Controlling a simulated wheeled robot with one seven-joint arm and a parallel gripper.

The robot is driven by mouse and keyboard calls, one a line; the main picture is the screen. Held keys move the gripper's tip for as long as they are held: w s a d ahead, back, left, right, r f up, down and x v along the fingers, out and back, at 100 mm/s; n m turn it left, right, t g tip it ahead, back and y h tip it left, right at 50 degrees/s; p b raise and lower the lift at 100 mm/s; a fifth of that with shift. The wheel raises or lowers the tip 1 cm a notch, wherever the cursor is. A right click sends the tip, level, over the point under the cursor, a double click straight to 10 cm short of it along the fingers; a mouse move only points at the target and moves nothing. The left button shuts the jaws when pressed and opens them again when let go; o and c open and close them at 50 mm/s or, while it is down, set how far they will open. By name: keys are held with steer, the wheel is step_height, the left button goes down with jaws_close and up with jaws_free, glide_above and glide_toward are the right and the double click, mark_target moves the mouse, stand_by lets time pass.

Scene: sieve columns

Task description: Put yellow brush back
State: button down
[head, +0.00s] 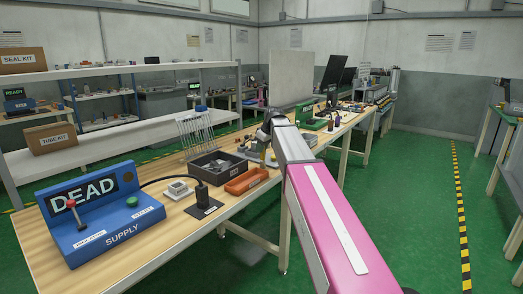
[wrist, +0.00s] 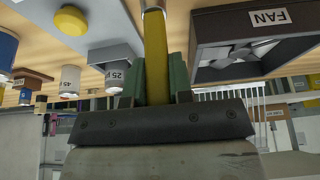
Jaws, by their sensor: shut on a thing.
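In the wrist view the yellow brush (wrist: 155,48) shows as a yellow handle with a silvery collar at the top edge of the picture. My gripper (wrist: 157,72) has its two green fingers closed on the handle, one on each side. The brush's far end is out of the wrist view. In the head view my pink and grey arm reaches over the workbench (head: 115,243), and its end hides most of my gripper and the brush. I cannot pick out a place for the brush in either view.
In the wrist view a dark FAN box (wrist: 215,40) is close on the right; labelled white cylinders (wrist: 115,78) and a yellow knob (wrist: 71,18) are left. In the head view the bench bears a blue SUPPLY unit (head: 105,230), a dark bin (head: 238,170) and an orange tray (head: 240,186).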

steer(key=shift+f, duration=0.35)
steer(key=shift+f, duration=0.15)
steer(key=c, duration=1)
jaws_free()
steer(key=v, duration=1.2)
